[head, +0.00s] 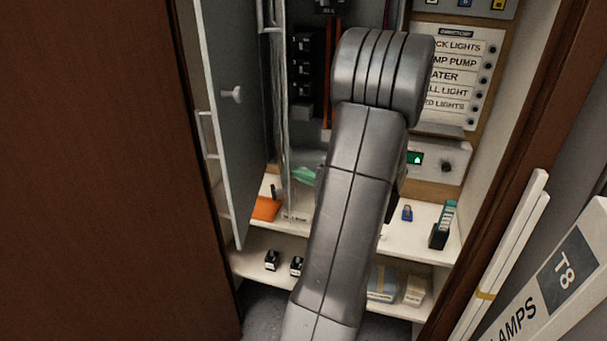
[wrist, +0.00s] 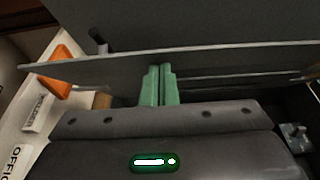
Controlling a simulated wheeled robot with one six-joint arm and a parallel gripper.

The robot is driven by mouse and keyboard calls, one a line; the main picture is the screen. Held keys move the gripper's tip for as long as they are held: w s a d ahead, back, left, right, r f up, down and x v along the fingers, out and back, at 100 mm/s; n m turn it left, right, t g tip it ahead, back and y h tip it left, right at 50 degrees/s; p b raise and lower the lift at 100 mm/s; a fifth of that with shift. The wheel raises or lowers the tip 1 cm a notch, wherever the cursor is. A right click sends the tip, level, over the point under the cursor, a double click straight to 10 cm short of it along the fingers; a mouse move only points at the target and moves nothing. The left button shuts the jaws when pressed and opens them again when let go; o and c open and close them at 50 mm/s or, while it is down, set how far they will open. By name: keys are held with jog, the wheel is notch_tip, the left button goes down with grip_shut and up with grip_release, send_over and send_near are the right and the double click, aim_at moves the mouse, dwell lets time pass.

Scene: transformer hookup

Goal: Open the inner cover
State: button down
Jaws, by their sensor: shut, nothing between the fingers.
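The inner cover (head: 283,110) looks like a thin, clear panel in the cabinet. In the head view it stands nearly edge-on, swung out from the back, with a handle (head: 268,16) near its top. In the wrist view, a thin pale panel edge (wrist: 230,55), likely this cover, crosses the picture just beyond the fingertips. My gripper (head: 303,174) has green fingers, partly hidden behind my arm, and is close to the cover's lower part. In the wrist view its fingers (wrist: 160,72) are shut and empty, their tips at the panel edge; I cannot tell whether they touch.
The grey outer door (head: 222,120) stands open at left, with a knob. Black switches (head: 303,70) are behind the cover. A labelled panel (head: 455,75) is at right. A shelf below holds an orange item (head: 266,208) and a blue padlock (head: 407,213).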

jog(key=shift+a, duration=0.15)
jog(key=s+a+m+t+h+b, duration=0.1)
jog(key=a+b, duration=0.4)
jog(key=a, duration=0.3)
jog(key=shift+s+t, duration=0.15)
jog(key=shift+t, duration=0.15)
jog(key=b+v, duration=0.4)
jog(key=v, duration=0.9)
jog(key=shift+w+d+r, duration=0.2)
jog(key=shift+w+d, duration=0.05)
jog(key=shift+w, duration=0.05)
